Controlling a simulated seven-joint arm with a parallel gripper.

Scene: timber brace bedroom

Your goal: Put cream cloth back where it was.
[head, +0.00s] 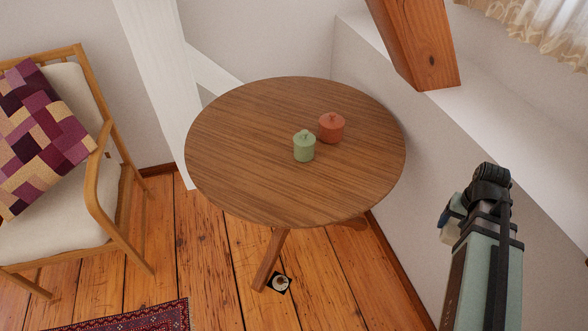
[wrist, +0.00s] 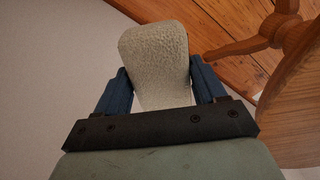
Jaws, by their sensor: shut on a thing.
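The cream cloth (wrist: 155,48) is a pale, rough-textured piece with rounded corners in the wrist view. My gripper (wrist: 161,80) is shut on it, with one blue finger on each side. In the head view my gripper (head: 450,215) is at the right, off to the right of the round wooden table (head: 230,150). Only a small pale edge of the cloth (head: 447,236) shows there; my arm hides the rest. The cloth is apart from the tabletop.
A green lidded pot (head: 304,147) and a red lidded pot (head: 331,128) stand close together on the table; its left and front are bare. A slanted timber beam (head: 418,45) hangs behind right. An armchair (head: 75,190) stands left. A small dark square (head: 278,283) lies on the floor.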

